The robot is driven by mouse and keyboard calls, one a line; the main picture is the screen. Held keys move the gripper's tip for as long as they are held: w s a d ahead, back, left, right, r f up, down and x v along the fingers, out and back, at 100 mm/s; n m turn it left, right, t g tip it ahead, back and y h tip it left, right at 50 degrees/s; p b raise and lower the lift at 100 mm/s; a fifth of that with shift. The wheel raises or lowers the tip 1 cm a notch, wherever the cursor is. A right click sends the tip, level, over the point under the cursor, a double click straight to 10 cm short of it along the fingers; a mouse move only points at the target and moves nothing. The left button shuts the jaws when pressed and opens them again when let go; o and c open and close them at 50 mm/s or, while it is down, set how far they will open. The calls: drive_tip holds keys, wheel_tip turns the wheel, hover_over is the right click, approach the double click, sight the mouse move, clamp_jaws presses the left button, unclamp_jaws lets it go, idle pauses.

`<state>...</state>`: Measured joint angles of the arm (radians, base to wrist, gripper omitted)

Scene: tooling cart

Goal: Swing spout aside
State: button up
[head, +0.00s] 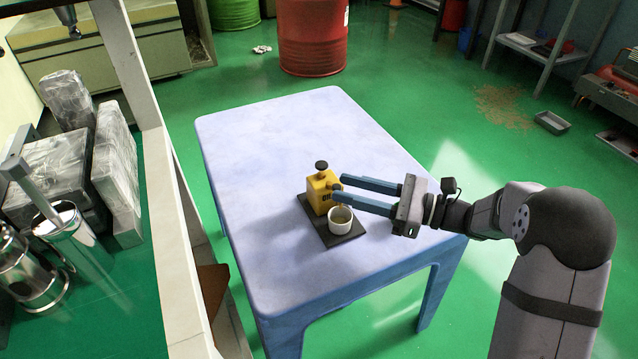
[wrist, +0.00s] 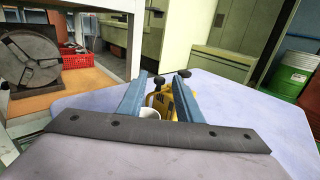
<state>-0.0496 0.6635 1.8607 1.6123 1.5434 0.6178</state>
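A small yellow machine (head: 319,191) stands on a dark base plate (head: 345,238) on the table, with a black knob (head: 321,165) on top. A white cup (head: 341,221) stands on the plate in front of it. A small dark part (head: 337,186) on the machine's side shows near my fingertips; I cannot tell if it is the spout. My gripper (head: 338,185) is open, its two blue fingers reaching in from the right above the cup. In the wrist view, the yellow machine (wrist: 184,101) and cup (wrist: 150,112) show between and behind the fingers. Contact cannot be told.
The pale blue table (head: 265,135) is otherwise clear. A shelf unit with wrapped boxes (head: 50,165) and metal canisters (head: 68,235) stands at left. A red drum (head: 312,38) stands on the green floor behind the table.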

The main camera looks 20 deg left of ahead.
sight(319, 193)
drive_tip(key=shift+a+b, duration=0.5)
drive_tip(key=shift+a, duration=3.1)
clamp_jaws()
